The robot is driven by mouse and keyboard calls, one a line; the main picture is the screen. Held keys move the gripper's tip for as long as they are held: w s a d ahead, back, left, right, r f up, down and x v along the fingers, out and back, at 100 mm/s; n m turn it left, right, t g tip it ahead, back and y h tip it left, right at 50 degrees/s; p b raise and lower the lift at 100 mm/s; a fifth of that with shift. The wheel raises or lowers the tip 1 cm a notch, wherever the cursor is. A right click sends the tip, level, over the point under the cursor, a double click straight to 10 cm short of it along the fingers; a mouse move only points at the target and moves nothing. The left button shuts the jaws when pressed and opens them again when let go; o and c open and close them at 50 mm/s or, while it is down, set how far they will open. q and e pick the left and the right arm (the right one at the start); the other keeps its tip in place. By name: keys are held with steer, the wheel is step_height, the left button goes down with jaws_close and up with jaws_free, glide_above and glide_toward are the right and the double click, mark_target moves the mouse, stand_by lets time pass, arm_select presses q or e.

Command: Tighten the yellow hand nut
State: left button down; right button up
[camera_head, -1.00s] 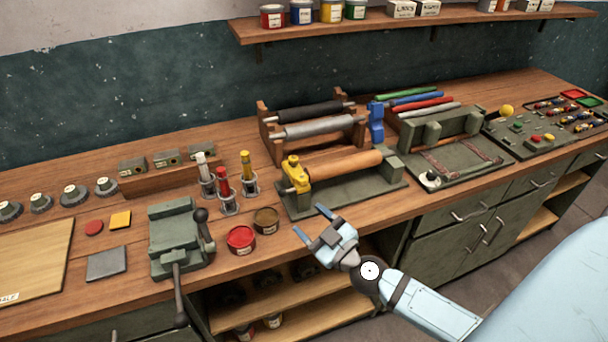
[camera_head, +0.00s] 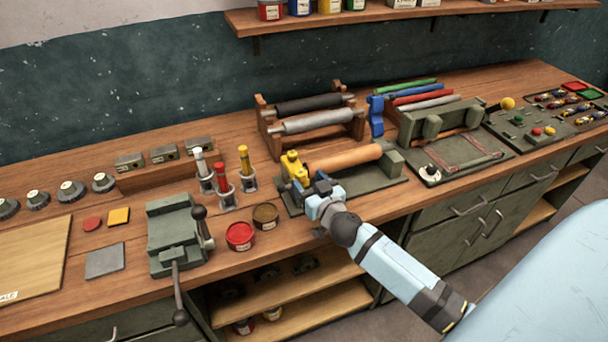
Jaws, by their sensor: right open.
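The yellow hand nut (camera_head: 293,166) sits at the left end of a wooden roller (camera_head: 345,156) on a green-grey base (camera_head: 393,189). My right gripper (camera_head: 308,188) is at the near right side of the nut, with its open fingers pointing toward it. The fingertips overlap the nut's lower part in the picture, and I cannot tell whether they touch it. My left gripper is not in view.
A blue clamp piece (camera_head: 376,116) stands behind the roller. Red (camera_head: 240,236) and brown (camera_head: 265,216) tins stand left of my gripper, near the bench edge. A green vise (camera_head: 174,235) is further left. Upright coloured tubes (camera_head: 221,178) stand close to the nut's left.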

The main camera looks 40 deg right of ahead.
mark_target(301, 176)
steer(key=shift+w+d, duration=0.15)
steer(key=shift+w, duration=1.2)
steer(key=c, duration=0.9)
steer(key=shift+r+m+g+h+p, duration=0.15)
steer(key=shift+m+g+h+p, duration=0.15)
steer(key=shift+m+h+p, duration=0.8)
steer(key=shift+c, duration=0.2)
steer(key=h+p, duration=0.1)
steer(key=m+g+h+p, duration=0.1)
steer(key=h, duration=0.1)
steer(key=shift+w+a+r+m+h+p, duration=0.1)
steer(key=shift+a+m+h+p, duration=0.2)
steer(key=shift+f+m+g+h+p, duration=0.2)
steer(key=shift+m+g+h+p, duration=0.15)
steer(key=shift+h, duration=0.25)
steer(key=shift+f, duration=0.1)
